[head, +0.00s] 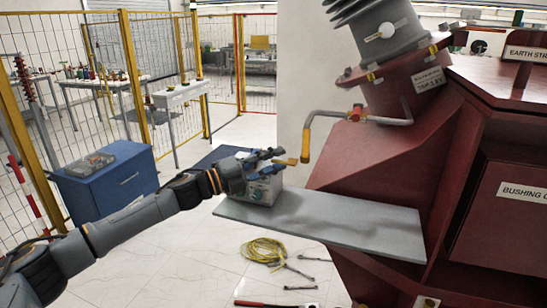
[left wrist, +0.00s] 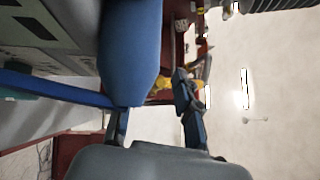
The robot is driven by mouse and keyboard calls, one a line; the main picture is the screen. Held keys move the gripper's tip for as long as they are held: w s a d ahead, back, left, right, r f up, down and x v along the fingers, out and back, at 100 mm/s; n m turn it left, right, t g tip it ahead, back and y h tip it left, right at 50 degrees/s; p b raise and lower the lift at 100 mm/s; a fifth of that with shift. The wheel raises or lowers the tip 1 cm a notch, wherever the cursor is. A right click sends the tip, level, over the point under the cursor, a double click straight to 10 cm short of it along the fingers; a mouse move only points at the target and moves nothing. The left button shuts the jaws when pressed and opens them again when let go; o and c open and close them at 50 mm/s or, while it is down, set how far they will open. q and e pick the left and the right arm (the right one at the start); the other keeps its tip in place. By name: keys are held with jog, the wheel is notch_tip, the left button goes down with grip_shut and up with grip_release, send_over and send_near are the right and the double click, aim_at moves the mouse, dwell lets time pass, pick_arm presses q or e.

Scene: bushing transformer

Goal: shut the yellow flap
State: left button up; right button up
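The yellow flap (head: 306,145) hangs down at the left end of a bent grey pipe on the dark red transformer. A small orange-yellow tab (head: 292,161) shows just left of its lower end. My left gripper (head: 278,160) is left of the flap, above the grey shelf, its fingers spread with nothing seen held. In the left wrist view the fingers (left wrist: 152,112) are apart, and a yellow part (left wrist: 178,84) shows beyond them, partly hidden by the right finger. I cannot tell whether the gripper touches the flap. My right gripper is not in view.
A grey instrument box (head: 262,188) stands on the grey shelf (head: 330,222) right below my left gripper. A blue part (left wrist: 130,45) fills much of the left wrist view, close to the fingers. A yellow cable coil (head: 264,251) lies on the floor. A blue cabinet (head: 112,187) stands left.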

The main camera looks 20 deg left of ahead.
pick_arm(q)
grip_shut()
jog(key=shift+s, duration=0.1)
